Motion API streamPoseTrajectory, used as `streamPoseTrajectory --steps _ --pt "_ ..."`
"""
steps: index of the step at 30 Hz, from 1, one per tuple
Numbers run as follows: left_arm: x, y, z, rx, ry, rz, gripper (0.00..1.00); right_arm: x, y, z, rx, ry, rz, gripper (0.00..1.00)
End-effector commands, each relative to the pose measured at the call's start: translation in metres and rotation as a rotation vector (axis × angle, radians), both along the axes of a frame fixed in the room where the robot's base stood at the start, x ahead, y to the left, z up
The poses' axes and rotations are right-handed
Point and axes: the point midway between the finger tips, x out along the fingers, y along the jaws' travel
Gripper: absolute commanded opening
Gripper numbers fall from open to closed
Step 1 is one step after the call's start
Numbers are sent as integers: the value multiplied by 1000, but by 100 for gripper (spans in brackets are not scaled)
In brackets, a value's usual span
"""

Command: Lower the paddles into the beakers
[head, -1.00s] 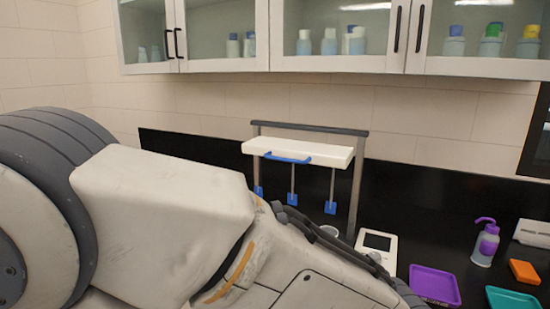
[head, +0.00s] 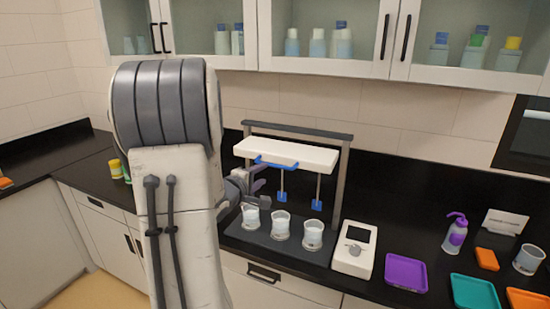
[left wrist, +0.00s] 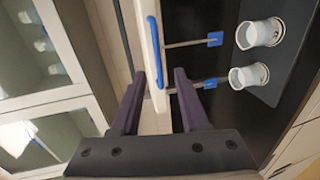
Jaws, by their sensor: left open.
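The stirrer's white crossbar (head: 290,152) is raised on its grey stand, with a blue handle (head: 277,162) along its front. Two blue paddles (head: 282,196) (head: 317,205) hang on thin rods above the beakers; the third is hidden by my left gripper. Three beakers with pale contents, left (head: 251,218), middle (head: 281,226) and right (head: 313,236), stand in a row on the dark base. My left gripper (head: 263,180) is open just in front of the crossbar's left part. In the left wrist view, the blue handle (left wrist: 154,45) shows between its open fingertips (left wrist: 161,76); I see no contact. My right gripper is out of view.
A white control box (head: 355,250) stands right of the beakers. Further right are a purple tray (head: 406,273), a teal tray (head: 475,292), an orange block (head: 487,259) and a wash bottle (head: 455,233). Glass-fronted cabinets (head: 330,65) hang above.

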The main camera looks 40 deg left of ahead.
Motion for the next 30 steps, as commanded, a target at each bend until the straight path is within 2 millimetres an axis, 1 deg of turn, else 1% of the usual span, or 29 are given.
streamPoseTrajectory --steps 2,5,12,18,21,24,30 --pt "0 6 3 -20 -17 7 45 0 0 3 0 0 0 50" --pt "10 8 1 -24 -22 4 45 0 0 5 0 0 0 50" --pt "53 17 -7 -22 -20 3 45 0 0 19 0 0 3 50" --pt "83 25 -14 -21 -19 6 45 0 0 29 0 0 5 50" --pt "92 27 -16 -21 -19 5 45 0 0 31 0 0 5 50" --pt "96 28 -18 -20 -20 7 45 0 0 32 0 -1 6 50" --pt "97 29 -18 -20 -21 7 45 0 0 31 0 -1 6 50"
